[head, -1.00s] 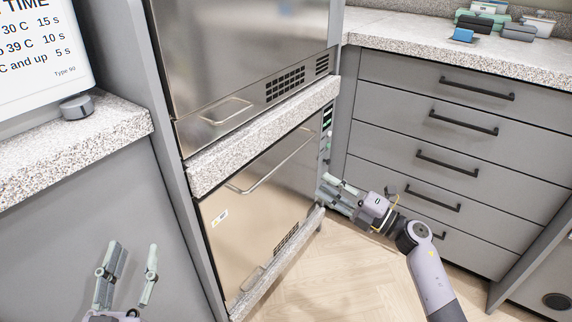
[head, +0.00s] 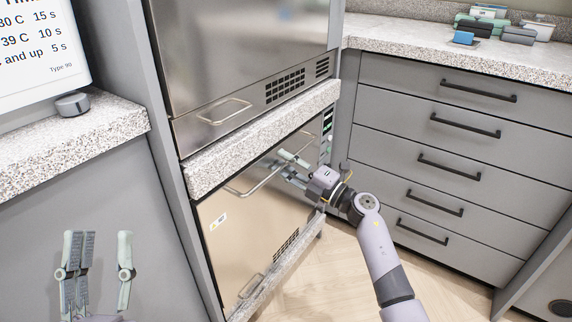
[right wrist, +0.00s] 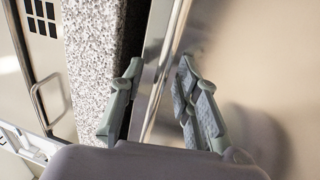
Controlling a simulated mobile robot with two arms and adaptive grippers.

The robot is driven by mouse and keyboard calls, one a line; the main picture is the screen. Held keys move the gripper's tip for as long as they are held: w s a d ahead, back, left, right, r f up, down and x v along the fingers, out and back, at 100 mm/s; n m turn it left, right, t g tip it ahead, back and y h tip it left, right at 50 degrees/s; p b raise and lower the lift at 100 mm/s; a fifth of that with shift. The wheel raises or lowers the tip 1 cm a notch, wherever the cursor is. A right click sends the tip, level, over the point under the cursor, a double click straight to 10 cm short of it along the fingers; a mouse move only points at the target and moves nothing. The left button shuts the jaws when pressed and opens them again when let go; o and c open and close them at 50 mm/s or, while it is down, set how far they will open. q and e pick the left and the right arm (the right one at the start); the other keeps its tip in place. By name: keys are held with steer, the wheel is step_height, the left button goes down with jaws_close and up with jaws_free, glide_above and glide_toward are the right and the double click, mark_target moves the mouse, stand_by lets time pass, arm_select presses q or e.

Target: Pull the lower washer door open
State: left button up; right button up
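The lower washer door (head: 240,225) is a shiny steel panel under a speckled stone ledge, and it looks shut. Its long bar handle (head: 262,182) runs along its upper part. My right gripper (head: 284,164) is at the right end of this handle, fingers towards the door. In the right wrist view the fingers of my right gripper (right wrist: 158,85) are apart, with the silver bar (right wrist: 160,80) running between them; I cannot tell whether either finger touches it. My left gripper (head: 98,240) is open and empty, low at the left, away from the washer.
The upper steel door (head: 235,60) with its small handle (head: 224,112) is above the stone ledge (head: 265,135). Grey drawers (head: 450,130) with black handles stand at the right. A counter (head: 70,145) with a screen (head: 40,50) is at the left. Wood floor (head: 345,270) is clear.

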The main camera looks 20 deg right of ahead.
steer(key=shift+c, duration=0.2)
jaws_close()
stand_by(0.6)
